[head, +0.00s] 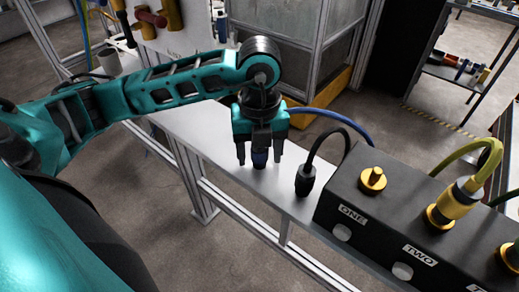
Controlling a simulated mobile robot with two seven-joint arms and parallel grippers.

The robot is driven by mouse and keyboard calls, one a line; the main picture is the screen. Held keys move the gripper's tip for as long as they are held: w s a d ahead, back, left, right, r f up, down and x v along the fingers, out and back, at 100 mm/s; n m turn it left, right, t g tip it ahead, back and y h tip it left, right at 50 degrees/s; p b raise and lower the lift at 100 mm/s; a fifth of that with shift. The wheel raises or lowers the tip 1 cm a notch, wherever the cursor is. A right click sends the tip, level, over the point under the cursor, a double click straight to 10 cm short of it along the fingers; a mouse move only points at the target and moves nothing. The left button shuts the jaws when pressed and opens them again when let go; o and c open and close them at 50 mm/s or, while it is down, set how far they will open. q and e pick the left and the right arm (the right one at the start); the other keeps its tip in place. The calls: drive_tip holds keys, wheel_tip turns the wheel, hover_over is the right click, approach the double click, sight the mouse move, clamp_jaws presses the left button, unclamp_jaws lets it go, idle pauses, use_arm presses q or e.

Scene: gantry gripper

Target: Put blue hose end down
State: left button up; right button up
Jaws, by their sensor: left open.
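The blue hose end (260,159) stands upright on the grey bench top, with its blue hose (340,117) running off to the right behind my arm. My left gripper (260,155) is directly above and around it, fingers pointing down and open, one on either side of the hose end. Whether a finger touches it I cannot tell. My right gripper is out of view.
A black hose end (305,181) stands on the bench (207,139) to the right. A black box (372,218) with sockets labelled ONE and TWO is further right, and a yellow hose end (455,203) sits at TWO. Socket ONE (373,179) has no hose.

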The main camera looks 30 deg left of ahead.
use_arm(q)
drive_tip(key=shift+r, duration=0.45)
wheel_tip(320, 180, up, 12)
drive_tip(key=p, duration=0.2)
drive_tip(key=shift+f, duration=0.25)
